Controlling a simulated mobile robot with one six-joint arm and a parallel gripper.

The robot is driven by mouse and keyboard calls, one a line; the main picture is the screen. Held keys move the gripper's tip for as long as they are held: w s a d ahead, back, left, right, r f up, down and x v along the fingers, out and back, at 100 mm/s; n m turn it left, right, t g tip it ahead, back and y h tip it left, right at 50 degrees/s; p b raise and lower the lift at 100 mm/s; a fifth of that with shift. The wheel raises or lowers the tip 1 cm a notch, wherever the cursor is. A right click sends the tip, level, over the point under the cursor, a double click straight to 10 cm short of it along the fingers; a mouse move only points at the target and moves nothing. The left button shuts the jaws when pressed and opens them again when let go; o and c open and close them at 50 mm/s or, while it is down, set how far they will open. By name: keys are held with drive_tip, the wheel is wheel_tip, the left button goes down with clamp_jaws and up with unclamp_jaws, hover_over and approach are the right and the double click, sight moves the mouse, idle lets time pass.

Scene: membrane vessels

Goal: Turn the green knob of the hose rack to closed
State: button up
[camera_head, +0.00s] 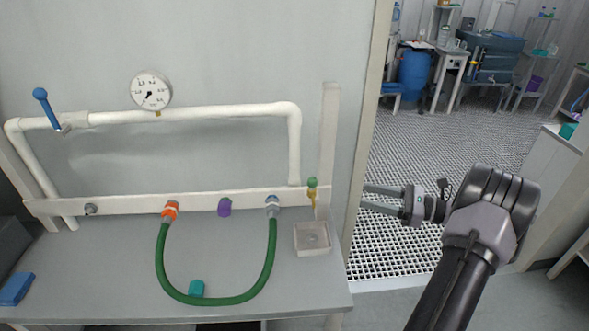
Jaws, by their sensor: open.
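The green knob (312,182) sits on top of a small brass valve (313,197) at the right end of the white hose rack rail (150,202). The knob is small here, and I cannot tell its turn position. My gripper (364,198) is open and empty. In the picture it is to the right of the knob, with its fingers pointing left toward it and a gap between. A green hose (214,301) hangs in a loop from an orange fitting (170,210) to a grey-blue fitting (272,205).
A white upright post (328,130) stands just right of the knob. A small square tray (312,239) lies below it on the grey bench (110,265). A pressure gauge (150,90) and a blue-handled lever (46,108) are on the white pipe. Grated floor (450,150) is open at right.

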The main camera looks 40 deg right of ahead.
sight(313, 180)
drive_tip(key=b+x, duration=0.3)
drive_tip(key=x, duration=1.4)
drive_tip(key=shift+d, duration=0.1)
clamp_jaws()
